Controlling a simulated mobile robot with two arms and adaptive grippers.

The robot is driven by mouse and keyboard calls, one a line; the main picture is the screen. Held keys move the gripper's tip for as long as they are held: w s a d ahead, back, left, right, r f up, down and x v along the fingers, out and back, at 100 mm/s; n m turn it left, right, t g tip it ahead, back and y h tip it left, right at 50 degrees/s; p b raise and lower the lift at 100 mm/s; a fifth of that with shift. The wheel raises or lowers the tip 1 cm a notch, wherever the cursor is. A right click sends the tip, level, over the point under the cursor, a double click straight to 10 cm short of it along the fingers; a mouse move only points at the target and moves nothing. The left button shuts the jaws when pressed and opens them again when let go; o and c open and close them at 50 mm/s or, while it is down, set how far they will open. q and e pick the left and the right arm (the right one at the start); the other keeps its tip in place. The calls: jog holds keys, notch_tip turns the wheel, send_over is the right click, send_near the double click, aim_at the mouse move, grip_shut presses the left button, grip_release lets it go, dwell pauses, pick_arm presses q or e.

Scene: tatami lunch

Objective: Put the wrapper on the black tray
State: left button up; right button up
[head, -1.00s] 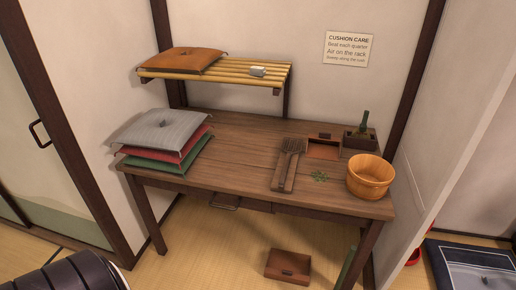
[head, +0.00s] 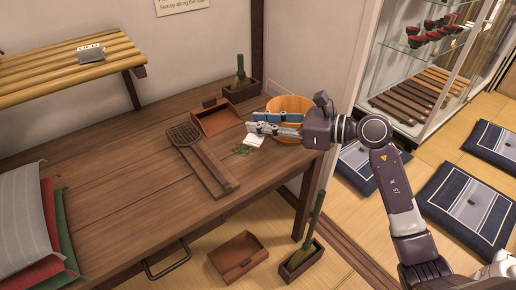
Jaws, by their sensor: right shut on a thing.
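My right gripper (head: 256,123) reaches in from the right, over the table's right end in front of the wooden bucket. It is shut on a small white piece, likely the wrapper (head: 254,140), at its fingertips. The piece is small and partly hidden by the fingers; I cannot tell whether it touches the table. I see no tray that is clearly black. My left gripper is not in view.
A shelf (head: 60,68) overhangs the back left. The table's middle is clear.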

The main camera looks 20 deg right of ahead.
notch_tip(320, 180, up, 3)
jog(key=m+t+h+b, duration=0.2)
jog(key=b, duration=0.3)
send_over(258, 153)
jog(key=shift+y, duration=0.3)
notch_tip(258, 153, down, 16)
jog(key=shift+r+b, duration=0.2)
jog(key=shift+b, duration=0.9)
notch_tip(258, 153, down, 4)
jog(key=shift+f+b, duration=0.1)
jog(key=shift+b, duration=0.3)
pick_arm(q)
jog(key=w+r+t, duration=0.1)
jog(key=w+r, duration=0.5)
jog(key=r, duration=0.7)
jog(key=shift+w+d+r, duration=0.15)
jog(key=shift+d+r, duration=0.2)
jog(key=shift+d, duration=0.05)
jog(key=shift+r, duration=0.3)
pick_arm(e)
jog(key=shift+f, duration=0.15)
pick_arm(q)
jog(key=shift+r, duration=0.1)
pick_arm(e)
jog(key=o, duration=0.7)
jog(key=shift+c, duration=0.2)
